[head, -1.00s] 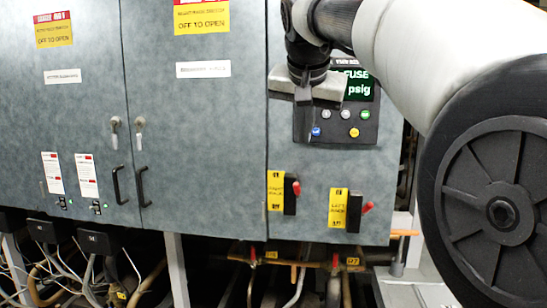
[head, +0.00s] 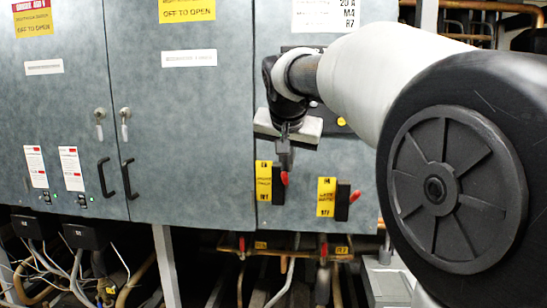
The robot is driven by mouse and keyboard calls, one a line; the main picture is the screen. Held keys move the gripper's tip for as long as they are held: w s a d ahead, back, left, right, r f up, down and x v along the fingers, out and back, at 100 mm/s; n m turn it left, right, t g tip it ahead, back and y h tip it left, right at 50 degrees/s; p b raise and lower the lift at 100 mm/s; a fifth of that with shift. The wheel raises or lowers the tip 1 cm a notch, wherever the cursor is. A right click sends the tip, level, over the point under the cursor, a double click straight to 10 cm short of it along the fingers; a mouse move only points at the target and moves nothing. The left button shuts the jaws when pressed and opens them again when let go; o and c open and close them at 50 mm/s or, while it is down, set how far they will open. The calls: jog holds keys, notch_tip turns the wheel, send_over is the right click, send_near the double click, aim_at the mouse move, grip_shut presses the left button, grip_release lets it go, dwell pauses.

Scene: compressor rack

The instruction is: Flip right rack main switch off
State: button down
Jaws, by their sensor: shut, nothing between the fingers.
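Two rotary main switches with red handles sit low on the right cabinet panel, each beside a yellow label. The left switch (head: 284,179) and its yellow label (head: 264,182) are just below my gripper. The right switch (head: 354,196) has its handle tilted up to the right, next to its label (head: 326,197). The label text is too small to read surely. My gripper (head: 285,162) points down and is shut and empty. Its tips overlap the top of the left switch in the picture; I cannot tell whether they touch it.
My arm crosses the right side and covers much of the control panel, leaving a yellow button (head: 341,121) visible. Two cabinet doors with black handles (head: 130,180) stand to the left. Pipes (head: 285,248) and cables run below the cabinet.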

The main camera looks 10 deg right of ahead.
jog(key=shift+f+b, duration=0.15)
jog(key=shift+b, duration=0.15)
jog(key=shift+f+b, duration=0.15)
jog(key=shift+b, duration=0.3)
jog(key=shift+s+a+t+b, duration=0.1)
jog(key=shift+s+t+b, duration=0.15)
jog(key=shift+b, duration=0.2)
